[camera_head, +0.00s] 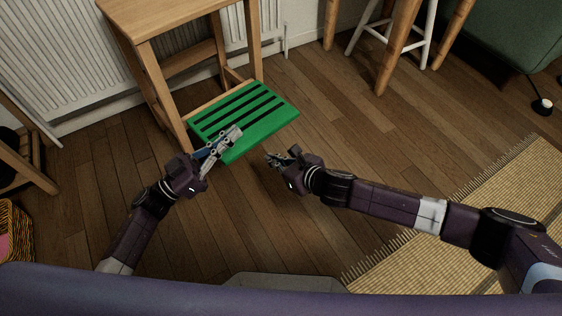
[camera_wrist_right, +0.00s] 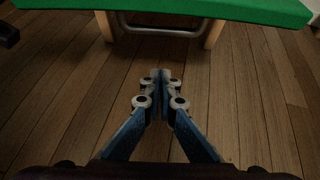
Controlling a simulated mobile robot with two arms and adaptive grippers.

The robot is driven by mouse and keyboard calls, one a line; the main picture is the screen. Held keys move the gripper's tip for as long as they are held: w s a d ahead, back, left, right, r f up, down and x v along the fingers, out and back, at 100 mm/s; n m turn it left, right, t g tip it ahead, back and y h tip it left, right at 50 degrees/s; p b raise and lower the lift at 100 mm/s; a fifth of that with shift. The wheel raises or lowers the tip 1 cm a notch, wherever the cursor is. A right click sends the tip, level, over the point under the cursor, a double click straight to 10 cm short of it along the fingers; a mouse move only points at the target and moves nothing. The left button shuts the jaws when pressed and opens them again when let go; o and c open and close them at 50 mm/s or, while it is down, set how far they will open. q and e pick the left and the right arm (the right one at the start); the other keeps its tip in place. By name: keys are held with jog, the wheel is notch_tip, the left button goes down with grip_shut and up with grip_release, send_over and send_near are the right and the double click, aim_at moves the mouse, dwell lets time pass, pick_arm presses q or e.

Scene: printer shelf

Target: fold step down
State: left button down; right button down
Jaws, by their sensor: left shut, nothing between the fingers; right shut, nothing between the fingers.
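The green slatted step (camera_head: 243,112) is folded out flat from the front of a wooden step stool (camera_head: 178,12), low above the floor. My left gripper (camera_head: 238,131) is shut and empty, and in the head view it overlaps the step's near left part; I cannot tell whether it touches. My right gripper (camera_head: 271,158) is shut and empty, apart from the step, to the right of its near corner. In the right wrist view the shut fingers (camera_wrist_right: 160,75) point toward the stool, with the green step's edge (camera_wrist_right: 200,10) across the top.
A white radiator (camera_head: 60,60) stands behind the stool. A wooden stool and a white stool (camera_head: 425,40) stand at the back right. A woven rug (camera_head: 490,210) lies at the right, and a basket (camera_head: 15,235) at the left. The wooden floor between is clear.

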aim_at(244, 123)
jog(key=shift+w+a+r, duration=0.5)
jog(key=shift+r, duration=0.2)
jog(key=shift+w+a+r, duration=0.5)
jog(key=shift+r, duration=0.15)
jog(key=shift+r, duration=0.1)
jog(key=shift+r, duration=1)
pick_arm(q)
jog(key=c, duration=2.3)
grip_release()
jog(key=shift+c, duration=0.2)
pick_arm(e)
jog(key=shift+r, duration=0.1)
jog(key=shift+a, duration=0.1)
